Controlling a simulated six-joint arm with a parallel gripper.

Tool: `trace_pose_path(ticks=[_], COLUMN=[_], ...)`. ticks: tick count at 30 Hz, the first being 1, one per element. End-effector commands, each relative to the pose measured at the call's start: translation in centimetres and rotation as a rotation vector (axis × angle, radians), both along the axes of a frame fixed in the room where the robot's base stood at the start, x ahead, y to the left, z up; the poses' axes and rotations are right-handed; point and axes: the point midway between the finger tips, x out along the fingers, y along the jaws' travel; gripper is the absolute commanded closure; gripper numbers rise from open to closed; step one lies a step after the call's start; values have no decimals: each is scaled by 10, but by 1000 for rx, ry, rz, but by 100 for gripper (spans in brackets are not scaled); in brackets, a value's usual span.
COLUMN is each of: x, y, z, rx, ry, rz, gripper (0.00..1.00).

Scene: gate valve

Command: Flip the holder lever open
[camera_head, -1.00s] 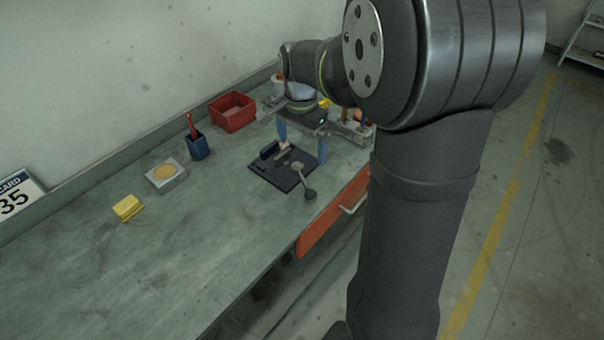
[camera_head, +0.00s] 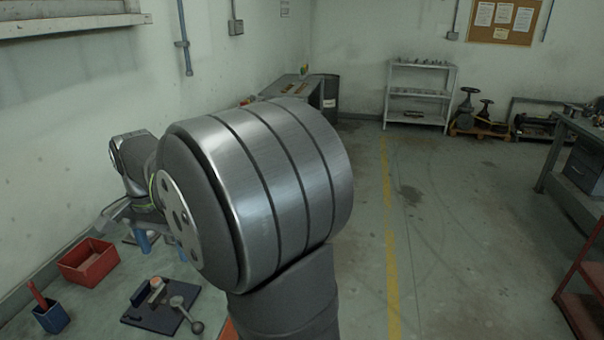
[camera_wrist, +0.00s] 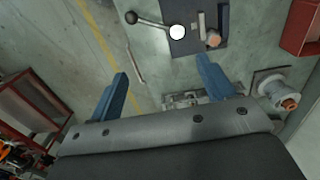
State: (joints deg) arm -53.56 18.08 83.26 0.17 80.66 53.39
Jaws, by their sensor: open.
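The holder is a dark flat plate (camera_head: 150,316) on the bench, with a part with an orange-brown end lying on it. Its lever (camera_head: 188,315) is a grey rod with a dark ball knob, at the plate's right side. In the wrist view the lever (camera_wrist: 153,23) runs left from a pale round pivot to its knob, past the plate's edge (camera_wrist: 184,47). My gripper (camera_wrist: 163,82) is open, its two blue fingers wide apart with nothing between them. It is apart from the lever, which shows beyond the fingertips at the top of the picture.
A red bin (camera_head: 89,262) and a dark blue cup (camera_head: 52,317) with a red-handled item stand left of the plate. In the wrist view, a grey fixture with an orange-brown top (camera_wrist: 277,90) is right of my gripper. My arm hides part of the bench.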

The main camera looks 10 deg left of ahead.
Motion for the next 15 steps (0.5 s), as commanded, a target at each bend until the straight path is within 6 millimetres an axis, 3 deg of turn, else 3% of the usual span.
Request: trace_pose_path(ticks=[1, 11, 15], x=[5, 51, 61], y=[-3, -42, -53], z=[-5, -53, -65], rx=[-5, -1, 15], ry=[17, 210, 262], rz=[-3, 14, 21], gripper=[35, 100, 100])
